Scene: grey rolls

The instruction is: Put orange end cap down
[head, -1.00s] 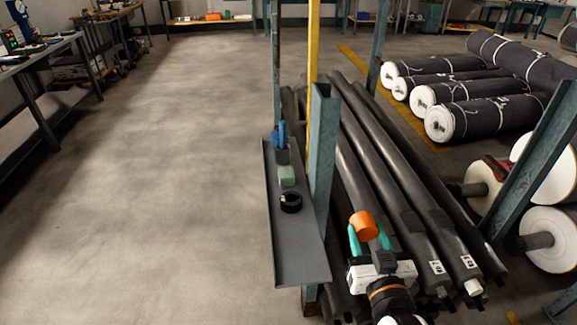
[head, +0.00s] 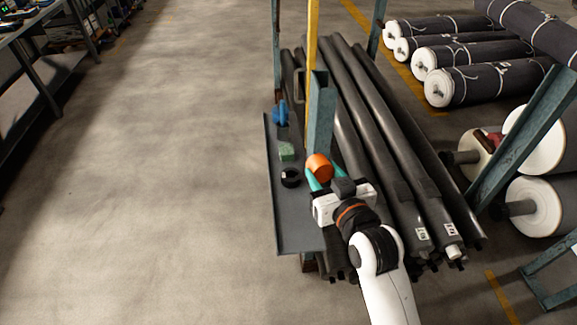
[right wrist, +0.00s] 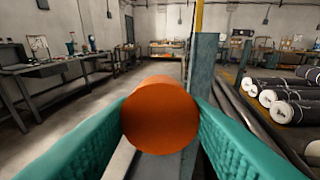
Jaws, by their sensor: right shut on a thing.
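The orange end cap (head: 319,167) is a short orange cylinder. It also shows large in the middle of the right wrist view (right wrist: 160,116). My right gripper (head: 325,177) is shut on it, with a teal finger on each side. In the head view the cap appears at the right edge of the narrow grey shelf (head: 300,228), close to the blue-green post. I cannot tell the exact height of the cap above the shelf. My left gripper is not in view.
A black ring (head: 291,177), a green block (head: 287,151) and a blue tool (head: 281,114) stand on the shelf. A blue-green post (head: 320,120) rises beside it. Long dark rolls (head: 385,150) lie to the right. The shelf's front part is bare.

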